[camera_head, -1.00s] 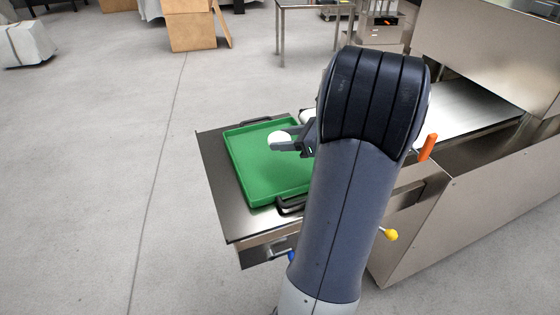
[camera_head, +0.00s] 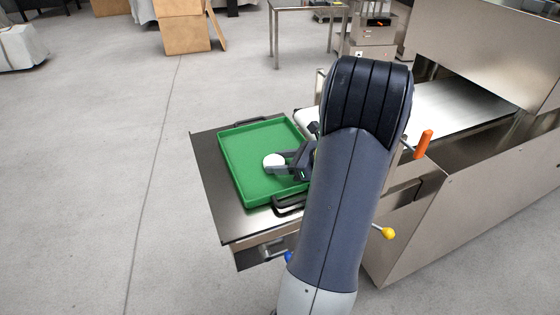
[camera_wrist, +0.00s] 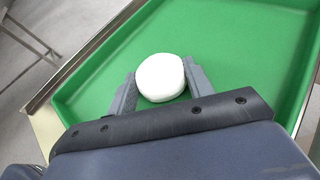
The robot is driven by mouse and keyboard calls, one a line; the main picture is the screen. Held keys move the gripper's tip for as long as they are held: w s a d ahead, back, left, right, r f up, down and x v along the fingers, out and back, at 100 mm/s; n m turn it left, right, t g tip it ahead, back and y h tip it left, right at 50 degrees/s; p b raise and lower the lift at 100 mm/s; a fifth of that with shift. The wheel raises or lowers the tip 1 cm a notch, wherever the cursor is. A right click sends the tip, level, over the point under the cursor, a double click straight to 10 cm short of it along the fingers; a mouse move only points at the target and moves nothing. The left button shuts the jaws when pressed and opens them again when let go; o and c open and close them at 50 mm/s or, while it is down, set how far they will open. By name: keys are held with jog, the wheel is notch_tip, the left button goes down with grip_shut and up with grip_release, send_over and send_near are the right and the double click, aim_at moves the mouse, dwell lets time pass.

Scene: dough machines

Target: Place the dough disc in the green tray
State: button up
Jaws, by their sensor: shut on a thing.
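The dough disc (camera_head: 273,160) is a small white round piece held between the fingers of my gripper (camera_head: 279,164). In the wrist view the disc (camera_wrist: 160,77) sits between the two grey fingertips of my gripper (camera_wrist: 159,84), which is shut on it. The green tray (camera_head: 236,158) is a shallow rectangular tray with raised walls, and its floor (camera_wrist: 240,45) shows behind the disc in the wrist view. The disc is over the tray's inside. I cannot tell whether it touches the tray floor. My arm hides part of the tray's right side.
The tray lies on a dark metal stand (camera_head: 213,187) with black handles. A large steel machine (camera_head: 470,185) with a white belt (camera_head: 455,105) stands on the right, with an orange handle (camera_head: 423,144) and a yellow knob (camera_head: 388,233).

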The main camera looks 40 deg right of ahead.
jog(key=o, duration=1)
jog(key=shift+r, duration=0.25)
jog(key=v, duration=0.7)
jog(key=shift+s+r+p, duration=0.1)
jog(key=shift+s+p, duration=0.15)
jog(key=shift+p, duration=0.05)
